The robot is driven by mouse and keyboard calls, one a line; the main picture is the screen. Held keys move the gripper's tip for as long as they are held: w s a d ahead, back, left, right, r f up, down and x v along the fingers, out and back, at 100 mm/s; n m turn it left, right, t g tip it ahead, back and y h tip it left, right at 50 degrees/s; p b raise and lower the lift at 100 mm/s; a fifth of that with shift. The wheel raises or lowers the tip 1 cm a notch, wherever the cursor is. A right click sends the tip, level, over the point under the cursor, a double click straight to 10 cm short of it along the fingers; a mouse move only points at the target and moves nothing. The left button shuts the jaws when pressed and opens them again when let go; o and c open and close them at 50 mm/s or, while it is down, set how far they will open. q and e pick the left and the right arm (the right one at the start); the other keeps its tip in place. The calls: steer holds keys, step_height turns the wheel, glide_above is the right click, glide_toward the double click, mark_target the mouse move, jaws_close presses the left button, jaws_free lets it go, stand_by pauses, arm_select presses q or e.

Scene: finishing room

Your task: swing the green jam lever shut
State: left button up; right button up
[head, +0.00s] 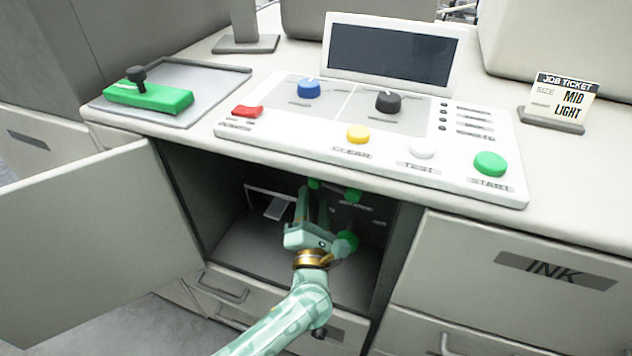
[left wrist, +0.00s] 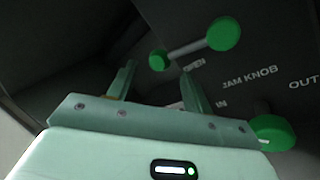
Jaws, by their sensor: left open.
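The green jam lever (head: 352,196) is on the dark back panel inside the open cabinet. In the left wrist view it is a pale rod with a large green ball (left wrist: 224,33) at its right end and a smaller green end (left wrist: 158,60) at its left. The word OPEN is printed just below the rod. My left gripper (head: 313,198) reaches into the cabinet with its fingers pointing at the panel. In the left wrist view the fingers (left wrist: 158,78) are apart with nothing between them, below the lever's smaller end. I cannot tell if they touch it. My right gripper is not in view.
A green jam knob (head: 346,242) sits beside my left gripper, low on the panel. The cabinet door (head: 95,235) stands open at left. The control console (head: 300,128) is on the counter above. A pale flap (head: 277,208) shows left of the gripper.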

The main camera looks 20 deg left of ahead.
mark_target(315, 187)
arm_select(q)
steer(key=x, duration=0.5)
steer(key=shift+w+r+b, duration=0.15)
steer(key=shift+w+b, duration=0.2)
jaws_close()
